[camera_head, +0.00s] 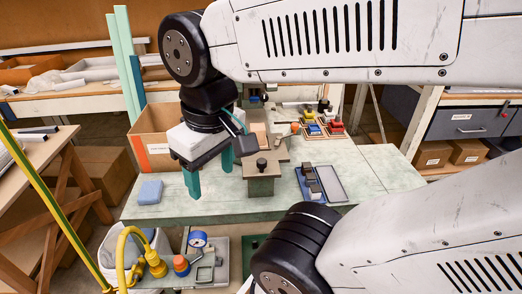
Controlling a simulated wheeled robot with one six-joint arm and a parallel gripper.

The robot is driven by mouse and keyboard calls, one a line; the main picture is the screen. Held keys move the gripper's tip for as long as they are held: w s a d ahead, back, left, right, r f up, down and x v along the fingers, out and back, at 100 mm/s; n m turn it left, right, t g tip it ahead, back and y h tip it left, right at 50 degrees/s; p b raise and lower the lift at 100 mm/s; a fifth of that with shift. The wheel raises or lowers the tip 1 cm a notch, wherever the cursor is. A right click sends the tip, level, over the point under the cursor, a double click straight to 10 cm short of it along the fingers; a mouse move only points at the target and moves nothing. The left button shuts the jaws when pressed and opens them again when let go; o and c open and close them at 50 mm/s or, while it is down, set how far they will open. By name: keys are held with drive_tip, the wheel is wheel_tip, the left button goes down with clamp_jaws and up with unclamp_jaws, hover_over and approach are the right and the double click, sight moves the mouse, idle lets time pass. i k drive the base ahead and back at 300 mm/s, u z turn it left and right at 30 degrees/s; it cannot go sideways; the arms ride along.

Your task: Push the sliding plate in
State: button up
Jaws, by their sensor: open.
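My gripper (208,181) hangs over the left part of the green-grey bench, its two teal fingers spread apart with nothing visible between them. A brown-grey press block (261,186) stands on the bench just right of the fingers. A flat plate with a dark round knob (262,164) lies at the top of this block; it looks like the sliding plate, though I cannot tell how far it sits in. The fingers are left of the knob and appear apart from it. My arm and wrist hide part of the area behind the block.
A blue sponge-like block (150,192) lies at the bench's left. A grey tray (330,184) with dark parts lies right of the press. Coloured blocks (314,130) stand farther back, and a cardboard box (152,145) is behind my gripper. The bench (376,171) is clear at right.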

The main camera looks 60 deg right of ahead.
sight(264, 164)
drive_tip(key=k, duration=0.5)
drive_tip(key=u, duration=1.2)
drive_tip(key=k, duration=0.8)
drive_tip(key=z, duration=1.35)
drive_tip(key=i, duration=0.5)
